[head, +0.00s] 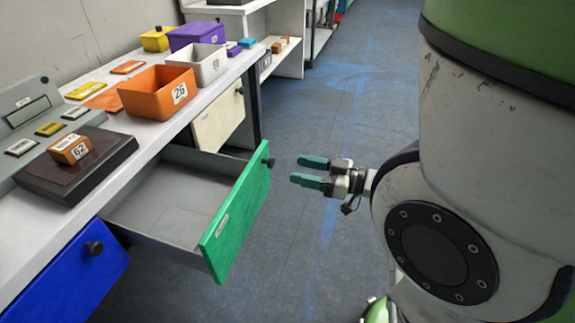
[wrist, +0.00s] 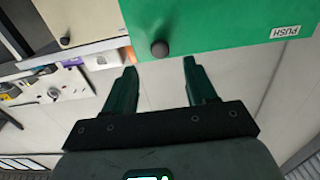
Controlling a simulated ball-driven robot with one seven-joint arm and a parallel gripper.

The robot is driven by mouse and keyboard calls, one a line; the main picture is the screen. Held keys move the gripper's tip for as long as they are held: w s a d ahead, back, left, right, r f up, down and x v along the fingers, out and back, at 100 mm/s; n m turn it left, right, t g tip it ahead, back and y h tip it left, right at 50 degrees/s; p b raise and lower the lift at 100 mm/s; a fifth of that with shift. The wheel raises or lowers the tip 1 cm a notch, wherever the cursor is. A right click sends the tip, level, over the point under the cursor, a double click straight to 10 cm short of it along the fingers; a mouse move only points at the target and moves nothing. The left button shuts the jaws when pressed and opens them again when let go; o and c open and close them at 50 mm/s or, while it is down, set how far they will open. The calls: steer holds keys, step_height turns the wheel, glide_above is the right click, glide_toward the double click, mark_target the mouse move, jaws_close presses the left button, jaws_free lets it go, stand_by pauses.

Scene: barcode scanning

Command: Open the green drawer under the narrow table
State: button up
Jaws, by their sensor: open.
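The green drawer (head: 238,215) under the narrow table (head: 165,135) stands pulled well out, and its grey inside looks empty. Its dark round knob (head: 268,161) is near the far end of the green front. My gripper (head: 313,171) is open and empty, to the right of the knob and apart from it. In the wrist view the green front (wrist: 225,25) spans the top, with a PUSH label at its right. The knob (wrist: 159,48) shows there just beyond and between my open green fingers (wrist: 160,85).
A blue drawer (head: 70,275) is at the near left and a cream drawer (head: 218,118) beyond the green one. On the table are an orange bin (head: 158,92), a white bin (head: 198,63), a scale with a small numbered box (head: 70,149).

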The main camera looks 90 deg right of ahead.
steer(key=shift+v, duration=2.25)
steer(key=w+a+f+n+g+y, duration=0.1)
steer(key=w+a+f+g+y, duration=0.6)
steer(key=w+f, duration=0.45)
steer(key=w+a+f+g, duration=0.1)
steer(key=a+f+g, duration=0.15)
steer(key=a, duration=0.25)
steer(key=w+a+f+n+g, duration=0.1)
steer(key=a+f+g, duration=0.15)
steer(key=a, duration=0.35)
steer(key=w+a+f+g, duration=0.1)
steer(key=a+f+g, duration=0.15)
steer(key=a, duration=0.25)
step_height(320, 180, up, 21)
steer(key=a+g+h+p, duration=0.2)
steer(key=p, duration=1.8)
steer(key=shift+s+a+h, duration=0.4)
steer(key=shift+s, duration=0.05)
